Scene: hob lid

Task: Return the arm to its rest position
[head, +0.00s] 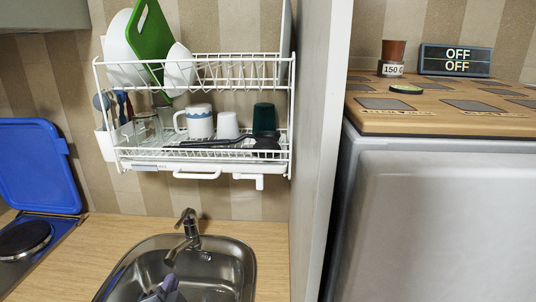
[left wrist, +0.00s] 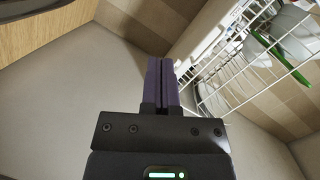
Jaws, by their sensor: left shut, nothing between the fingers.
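My left gripper (head: 163,291) shows at the bottom of the head view, in front of the steel sink. In the left wrist view its two purple fingers (left wrist: 162,70) are pressed together with nothing between them. A blue hob lid (head: 38,165) stands raised at the far left of the head view, behind a dark round hob plate (head: 24,238). My right gripper is in neither view.
The sink (head: 228,270) with its tap (head: 187,228) lies in the counter. A white dish rack (head: 205,150) holding plates, cups and a green board hangs above. A tall side panel (head: 318,150) and a grey appliance (head: 440,220) stand on the right.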

